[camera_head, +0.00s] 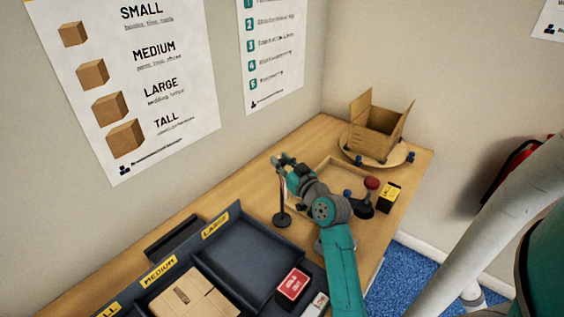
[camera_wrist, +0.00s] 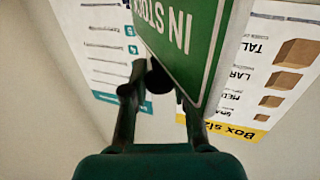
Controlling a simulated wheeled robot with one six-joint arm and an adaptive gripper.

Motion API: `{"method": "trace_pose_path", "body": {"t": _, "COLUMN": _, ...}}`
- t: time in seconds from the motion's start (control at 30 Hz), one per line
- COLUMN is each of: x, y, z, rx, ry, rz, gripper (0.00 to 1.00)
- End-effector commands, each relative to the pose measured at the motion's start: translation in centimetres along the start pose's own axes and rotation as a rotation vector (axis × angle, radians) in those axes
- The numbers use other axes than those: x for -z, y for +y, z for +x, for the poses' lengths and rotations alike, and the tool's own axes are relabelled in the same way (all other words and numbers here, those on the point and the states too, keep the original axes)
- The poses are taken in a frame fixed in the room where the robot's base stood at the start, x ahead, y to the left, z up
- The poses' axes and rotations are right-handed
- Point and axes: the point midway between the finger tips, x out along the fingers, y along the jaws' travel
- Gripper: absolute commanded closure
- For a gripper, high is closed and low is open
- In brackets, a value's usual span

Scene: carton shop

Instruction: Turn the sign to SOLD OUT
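The sign is a green board reading IN STOCK (camera_wrist: 185,40), upside down in the wrist view, where it fills the top middle. In the head view the sign (camera_head: 281,190) is nearly edge-on, on a thin stand with a round black base (camera_head: 282,219). My gripper (camera_head: 284,161) is at the top of the sign in the head view. In the wrist view my gripper (camera_wrist: 160,88) has its fingers apart, and the sign overlaps the right finger's tip. I cannot tell whether they touch. A dark round part shows between the fingers.
An open carton (camera_head: 375,130) stands on a round turntable behind.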

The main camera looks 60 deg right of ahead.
Motion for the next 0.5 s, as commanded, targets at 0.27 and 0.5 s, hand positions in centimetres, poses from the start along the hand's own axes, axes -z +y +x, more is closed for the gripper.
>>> {"method": "trace_pose_path", "body": {"t": 0.27, "x": -0.01, "y": 0.09, "z": 0.0, "rx": 0.015, "ry": -0.001, "rz": 0.001, "gripper": 1.0}}
{"method": "trace_pose_path", "body": {"t": 0.5, "x": -0.01, "y": 0.22, "z": 0.0, "rx": 0.096, "ry": 0.0, "rz": 0.001, "gripper": 1.0}}
